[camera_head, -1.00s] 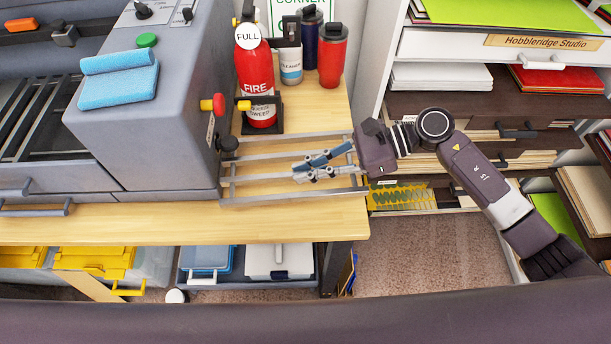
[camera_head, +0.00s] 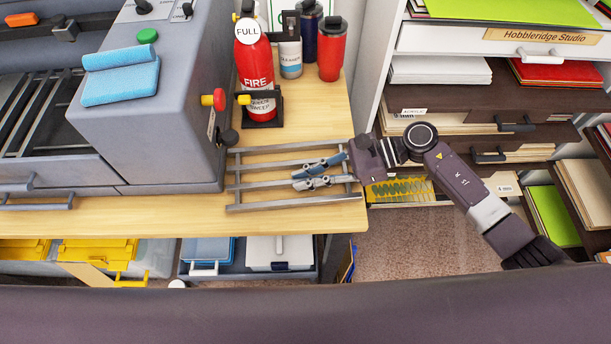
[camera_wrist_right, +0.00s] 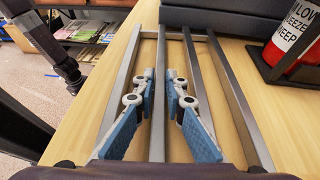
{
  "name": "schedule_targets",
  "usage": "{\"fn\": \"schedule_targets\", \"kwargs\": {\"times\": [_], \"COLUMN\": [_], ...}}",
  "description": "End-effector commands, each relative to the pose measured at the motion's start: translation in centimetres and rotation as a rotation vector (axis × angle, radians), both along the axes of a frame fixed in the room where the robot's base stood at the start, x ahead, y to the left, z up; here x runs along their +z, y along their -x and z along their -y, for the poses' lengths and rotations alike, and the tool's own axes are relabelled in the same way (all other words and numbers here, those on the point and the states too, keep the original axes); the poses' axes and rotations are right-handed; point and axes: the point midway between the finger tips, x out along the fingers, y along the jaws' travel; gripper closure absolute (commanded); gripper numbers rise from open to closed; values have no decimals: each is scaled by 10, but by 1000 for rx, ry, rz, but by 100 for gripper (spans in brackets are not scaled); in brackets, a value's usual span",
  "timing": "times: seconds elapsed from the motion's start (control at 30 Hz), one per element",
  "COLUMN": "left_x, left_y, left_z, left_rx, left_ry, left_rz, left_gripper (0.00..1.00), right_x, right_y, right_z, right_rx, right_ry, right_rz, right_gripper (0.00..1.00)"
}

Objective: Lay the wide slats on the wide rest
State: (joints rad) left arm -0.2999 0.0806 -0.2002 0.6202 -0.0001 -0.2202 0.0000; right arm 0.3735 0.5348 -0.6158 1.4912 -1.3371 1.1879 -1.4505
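The wide slats (camera_head: 290,204) are a grey metal frame of long parallel bars with crosspieces at the ends. They lie on or just above the wooden tabletop, right of the grey machine. They also show in the right wrist view (camera_wrist_right: 228,83). I cannot tell a separate wide rest from the wooden top (camera_head: 300,222) beneath. My right gripper (camera_head: 316,173) reaches in from the right over the slats. In the right wrist view its blue-padded fingers (camera_wrist_right: 161,75) stand apart, one on each side of an inner bar, with narrow gaps showing. My left gripper is not in view.
The grey machine (camera_head: 165,130) closes off the left. A red fire extinguisher (camera_head: 254,70), a red tumbler (camera_head: 331,52) and a white bottle (camera_head: 290,60) stand behind the slats. Drawers (camera_head: 455,95) rise at the right. A bare strip of tabletop lies in front.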

Motion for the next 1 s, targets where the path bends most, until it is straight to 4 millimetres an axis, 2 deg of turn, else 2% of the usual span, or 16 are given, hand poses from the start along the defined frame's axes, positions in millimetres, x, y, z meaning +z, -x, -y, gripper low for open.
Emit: {"fn": "schedule_targets", "kwargs": {"times": [0.03,0.13,0.4,0.57,0.63,0.8,1.0], "left_x": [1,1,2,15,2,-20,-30], "left_y": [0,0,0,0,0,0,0], "left_z": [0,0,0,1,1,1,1], "left_rx": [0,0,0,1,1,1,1], "left_ry": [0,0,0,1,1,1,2], "left_rz": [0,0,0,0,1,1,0], "left_gripper": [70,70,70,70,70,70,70], "right_x": [1,1,1,4,-1,8,22], "right_y": [0,0,0,0,-2,-2,-4], "right_z": [0,0,0,-1,12,40,65], "right_rx": [0,0,0,-1,-2,-1,-2], "right_ry": [0,0,0,-1,3,4,3], "right_rz": [0,0,-1,-3,2,3,1], "right_gripper": [82,73,73,73,73,73,73]}}
